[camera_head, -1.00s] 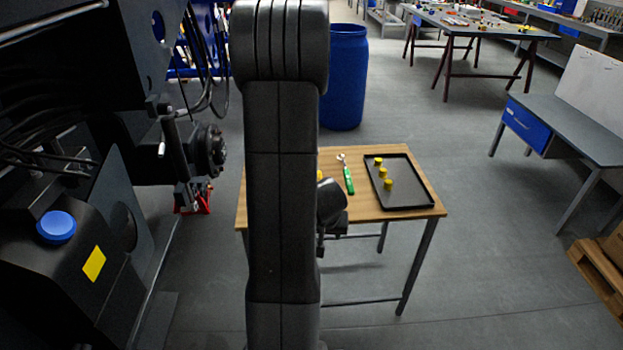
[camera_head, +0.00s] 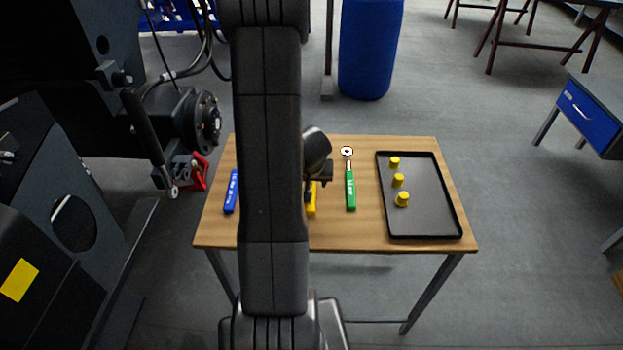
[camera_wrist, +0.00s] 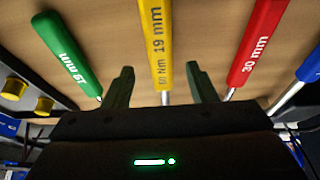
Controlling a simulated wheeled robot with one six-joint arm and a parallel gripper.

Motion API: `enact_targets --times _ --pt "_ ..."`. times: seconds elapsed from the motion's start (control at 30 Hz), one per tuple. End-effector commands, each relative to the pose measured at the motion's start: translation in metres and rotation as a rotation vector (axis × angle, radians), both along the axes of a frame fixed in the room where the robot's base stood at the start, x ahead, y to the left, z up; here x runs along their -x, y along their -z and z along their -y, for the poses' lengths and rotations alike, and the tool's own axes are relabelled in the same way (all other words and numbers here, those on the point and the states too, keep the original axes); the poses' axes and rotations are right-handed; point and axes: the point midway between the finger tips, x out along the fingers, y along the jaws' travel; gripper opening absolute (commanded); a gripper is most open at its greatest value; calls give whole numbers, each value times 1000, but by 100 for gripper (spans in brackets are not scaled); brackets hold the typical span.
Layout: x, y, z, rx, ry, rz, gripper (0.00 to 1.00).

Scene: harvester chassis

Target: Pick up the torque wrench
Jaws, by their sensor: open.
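The torque wrench is most likely the yellow-handled tool, marked 19 mm and what looks like an Nm figure. In the wrist view its yellow handle (camera_wrist: 156,40) lies on the wooden top between my two fingers in the picture. My gripper (camera_wrist: 160,82) is open and empty, and the gap between it and the handle is hard to judge. In the head view only a piece of the yellow handle (camera_head: 311,203) shows beside my arm, which hides the rest. My gripper (camera_head: 317,184) hangs over the table there, its fingers hardly visible.
A green wrench (camera_head: 350,188) and a blue one (camera_head: 232,191) flank it; a red 30 mm one (camera_wrist: 258,45) shows in the wrist view. A black tray (camera_head: 430,215) with yellow pieces (camera_head: 398,181) is right on the wooden table (camera_head: 360,230). Dark machinery (camera_head: 170,120) stands left.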

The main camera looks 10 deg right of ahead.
Motion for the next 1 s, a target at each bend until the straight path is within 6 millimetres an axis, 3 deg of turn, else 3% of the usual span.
enact_targets --times 0.03,0.23,0.53,0.8,1.0 --pt "-3 11 0 0 -1 -1 52" --pt "-14 35 2 1 -1 0 52" --pt "-16 37 3 1 1 0 52" --pt "-16 37 3 1 0 0 1" --pt "-17 36 3 0 0 2 0"
